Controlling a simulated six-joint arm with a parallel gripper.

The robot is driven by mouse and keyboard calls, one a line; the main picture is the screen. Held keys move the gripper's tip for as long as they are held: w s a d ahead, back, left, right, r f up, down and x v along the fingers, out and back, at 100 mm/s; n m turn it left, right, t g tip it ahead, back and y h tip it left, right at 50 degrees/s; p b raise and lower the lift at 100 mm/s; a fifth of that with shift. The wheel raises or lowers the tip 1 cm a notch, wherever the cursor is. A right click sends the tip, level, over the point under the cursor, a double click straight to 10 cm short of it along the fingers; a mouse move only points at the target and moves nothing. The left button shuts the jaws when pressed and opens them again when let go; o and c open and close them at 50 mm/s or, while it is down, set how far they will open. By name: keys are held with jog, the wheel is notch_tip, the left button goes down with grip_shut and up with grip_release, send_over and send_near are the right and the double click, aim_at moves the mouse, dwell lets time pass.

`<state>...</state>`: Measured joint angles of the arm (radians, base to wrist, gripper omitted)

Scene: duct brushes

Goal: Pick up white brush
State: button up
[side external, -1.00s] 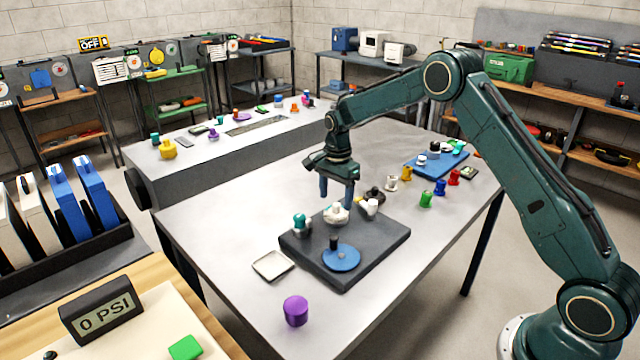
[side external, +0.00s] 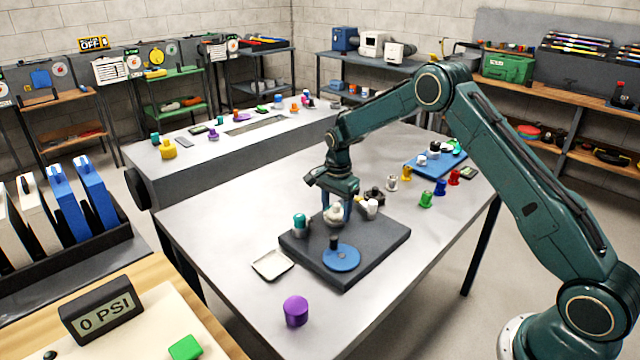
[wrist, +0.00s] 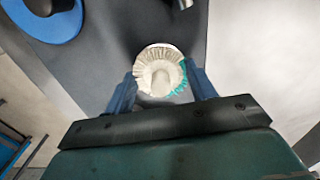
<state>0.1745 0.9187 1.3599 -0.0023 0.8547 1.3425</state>
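The white brush (side external: 335,217), cream-white with a ring of bristles and a pale knob, sits on the dark grey mat (side external: 372,262) toward its back edge. My gripper (side external: 338,208) is directly above it, pointing down, with a finger on each side. In the wrist view the brush (wrist: 160,62) lies between the two blue fingertips (wrist: 160,80), close to both. The fingers are apart at about the brush's width. Whether they touch it cannot be told.
A teal-topped brush (side external: 300,224) stands left of the white brush. A blue disc brush (side external: 341,257) lies in front. A small white piece (side external: 371,208) and a black part (side external: 375,194) are close on the right. A tray (side external: 272,264) and purple cylinder (side external: 296,311) lie nearer.

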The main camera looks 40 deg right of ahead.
aim_at(336, 204)
jog(key=c, duration=0.9)
jog(key=shift+o, duration=0.2)
jog(key=shift+r, duration=0.2)
notch_tip(336, 204, up, 20)
jog(key=shift+f, duration=0.15)
